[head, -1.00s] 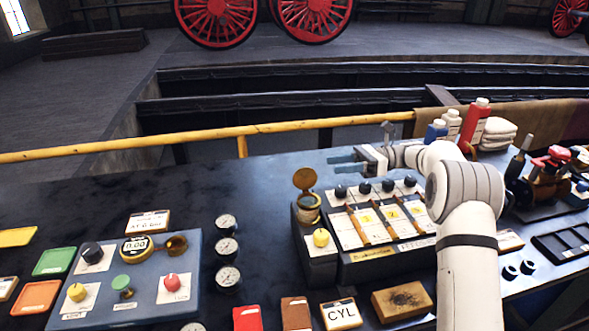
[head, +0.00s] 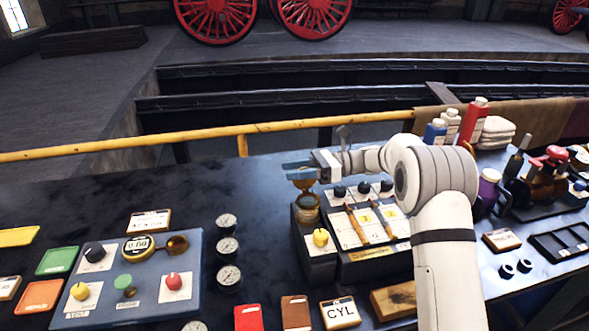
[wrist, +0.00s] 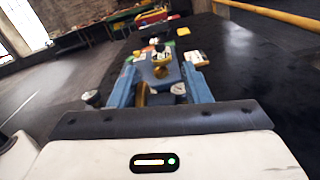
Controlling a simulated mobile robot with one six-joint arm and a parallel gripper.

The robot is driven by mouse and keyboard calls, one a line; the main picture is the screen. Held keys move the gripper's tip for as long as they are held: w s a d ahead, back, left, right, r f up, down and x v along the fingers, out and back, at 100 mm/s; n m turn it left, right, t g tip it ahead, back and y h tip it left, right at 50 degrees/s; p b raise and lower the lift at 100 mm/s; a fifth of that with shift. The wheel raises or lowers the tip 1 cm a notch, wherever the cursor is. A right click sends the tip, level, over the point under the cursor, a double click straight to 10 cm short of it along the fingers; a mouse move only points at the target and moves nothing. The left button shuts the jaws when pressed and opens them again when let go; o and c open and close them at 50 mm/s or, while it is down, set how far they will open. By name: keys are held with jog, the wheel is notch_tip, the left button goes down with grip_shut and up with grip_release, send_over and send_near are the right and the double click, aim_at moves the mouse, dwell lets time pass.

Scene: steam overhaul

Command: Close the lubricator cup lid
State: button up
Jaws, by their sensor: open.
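The lubricator cup (head: 308,208) is a small brass-rimmed cup on the dark block at the left end of the lubricator unit. Its round brass lid (head: 305,184) stands raised above the cup, its upper part hidden by my gripper. My gripper (head: 289,170) is open, its blue fingers pointing left at the height of the lid's top. In the wrist view, a brass edge, apparently the lid (wrist: 142,94), shows between the fingers, close to the left finger. I cannot tell whether they touch.
A yellow knob (head: 320,238) sits in front of the cup, and black knobs (head: 340,191) stand to its right. Several gauges (head: 228,247) and a blue panel (head: 197,270) lie to the left. Bottles (head: 473,118) stand at the back right. A yellow rail (head: 215,133) runs behind the bench.

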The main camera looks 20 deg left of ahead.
jog(key=shift+c, duration=0.3)
